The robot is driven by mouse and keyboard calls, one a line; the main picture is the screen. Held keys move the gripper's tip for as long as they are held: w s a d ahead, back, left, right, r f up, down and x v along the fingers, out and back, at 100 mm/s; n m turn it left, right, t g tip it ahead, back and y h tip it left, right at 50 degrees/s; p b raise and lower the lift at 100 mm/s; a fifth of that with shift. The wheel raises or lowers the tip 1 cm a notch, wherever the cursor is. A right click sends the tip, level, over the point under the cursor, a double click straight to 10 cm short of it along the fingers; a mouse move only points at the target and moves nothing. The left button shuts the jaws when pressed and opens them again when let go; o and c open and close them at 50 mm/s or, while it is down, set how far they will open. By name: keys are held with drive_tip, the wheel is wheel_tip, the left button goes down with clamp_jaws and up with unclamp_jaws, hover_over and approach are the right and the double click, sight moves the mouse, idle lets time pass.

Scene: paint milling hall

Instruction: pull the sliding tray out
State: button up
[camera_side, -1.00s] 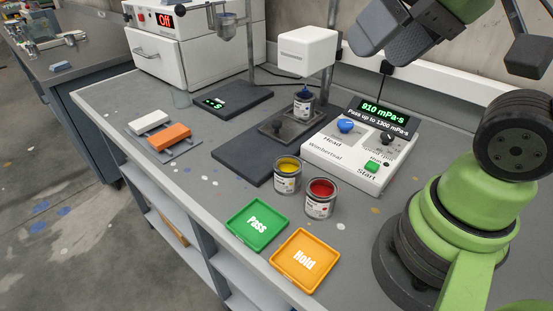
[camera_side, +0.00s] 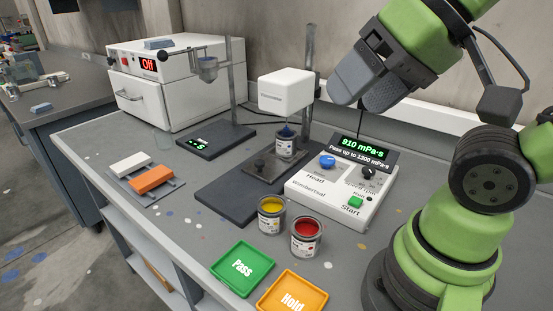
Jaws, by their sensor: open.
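The sliding tray (camera_side: 263,177) is a dark grey plate with a small black knob (camera_side: 259,163) at its front. It lies on the dark base of the viscometer stand, under the white head (camera_side: 286,92). A can with dark blue paint (camera_side: 286,148) stands on its rear part, below the head; the spindle's exact depth is hard to see. My gripper (camera_side: 361,96) is open and empty. It hangs in the air to the right of the head, well above the tray and apart from it.
The white control box (camera_side: 335,198) with a lit display stands right of the tray. Yellow (camera_side: 271,214) and red (camera_side: 306,238) paint cans stand in front. The Pass tray (camera_side: 242,266) and Hold tray (camera_side: 292,293) lie at the front edge.

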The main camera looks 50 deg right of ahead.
drive_tip(key=shift+w, duration=0.15)
drive_tip(key=shift+c, duration=0.6)
drive_tip(key=g+h, duration=0.3)
drive_tip(key=h, duration=0.1)
hover_over(260, 162)
drive_tip(key=s+a, duration=0.2)
drive_tip(key=s, duration=0.2)
wheel_tip(260, 162, down, 17)
drive_tip(key=shift+m, duration=0.3)
drive_tip(key=x, duration=1)
drive_tip(key=shift+f, duration=0.2)
